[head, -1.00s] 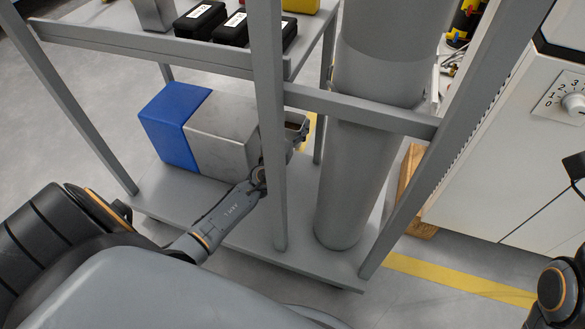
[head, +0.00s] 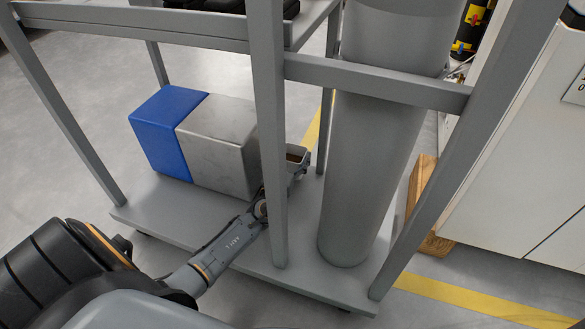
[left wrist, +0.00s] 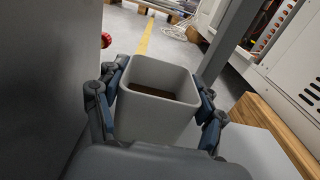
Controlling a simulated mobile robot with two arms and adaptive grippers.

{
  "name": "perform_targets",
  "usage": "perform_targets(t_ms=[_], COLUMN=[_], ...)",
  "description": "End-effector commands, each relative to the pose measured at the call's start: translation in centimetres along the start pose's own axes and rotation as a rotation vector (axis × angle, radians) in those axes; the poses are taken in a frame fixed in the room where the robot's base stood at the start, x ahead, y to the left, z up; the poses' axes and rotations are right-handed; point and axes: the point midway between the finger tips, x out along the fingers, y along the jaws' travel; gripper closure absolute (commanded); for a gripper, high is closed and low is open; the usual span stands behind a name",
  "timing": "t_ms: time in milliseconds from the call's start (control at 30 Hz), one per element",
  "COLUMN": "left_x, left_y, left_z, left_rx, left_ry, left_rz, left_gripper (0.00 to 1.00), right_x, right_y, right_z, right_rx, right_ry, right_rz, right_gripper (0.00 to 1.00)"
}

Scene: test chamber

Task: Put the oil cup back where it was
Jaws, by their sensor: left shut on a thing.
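The oil cup is a small grey square cup with brown contents, seen open end up in the left wrist view (left wrist: 155,110). In the head view only its rim and part of its side (head: 297,154) show behind the cart's upright. My left gripper (left wrist: 164,90) is shut on the cup, with a finger on each side. In the head view this gripper (head: 290,172) is partly hidden by the upright. It is over the cart's lower shelf (head: 165,205), right of the blue and silver box (head: 215,140). I cannot tell whether the cup touches the shelf. My right gripper is out of view.
A large grey cylinder (head: 365,175) stands on the lower shelf, right of the cup. The cart's front upright (head: 268,110) and crossbar (head: 375,82) are close to my left arm. A wooden block (head: 425,200) and a white cabinet (head: 520,150) are to the right.

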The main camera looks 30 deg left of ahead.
Motion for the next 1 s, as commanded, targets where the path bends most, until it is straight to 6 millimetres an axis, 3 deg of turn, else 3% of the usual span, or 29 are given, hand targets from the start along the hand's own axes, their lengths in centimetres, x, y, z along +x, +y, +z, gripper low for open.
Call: perform_targets(t_ms=[200,633,667,767,1000], left_x=[0.0,0.0,0.0,0.0,0.0], left_y=[0.0,0.0,0.0,0.0,0.0], left_z=[-3.5,-3.9,-3.9,-3.8,-3.8], left_rx=[0.001,0.0,0.0,0.0,0.0], left_ry=[0.001,0.001,0.001,0.001,0.001], left_rz=[-0.001,-0.001,-0.001,-0.001,-0.001], left_gripper=[0.67,0.67,0.28,0.08,0.07], right_x=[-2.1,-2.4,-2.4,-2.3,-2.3], right_y=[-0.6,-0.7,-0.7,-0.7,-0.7], right_z=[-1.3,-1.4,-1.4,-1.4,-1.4], right_rx=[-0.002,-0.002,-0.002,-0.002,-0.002], right_ry=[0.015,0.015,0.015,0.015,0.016], right_rz=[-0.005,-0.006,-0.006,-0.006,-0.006], right_gripper=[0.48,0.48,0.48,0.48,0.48])
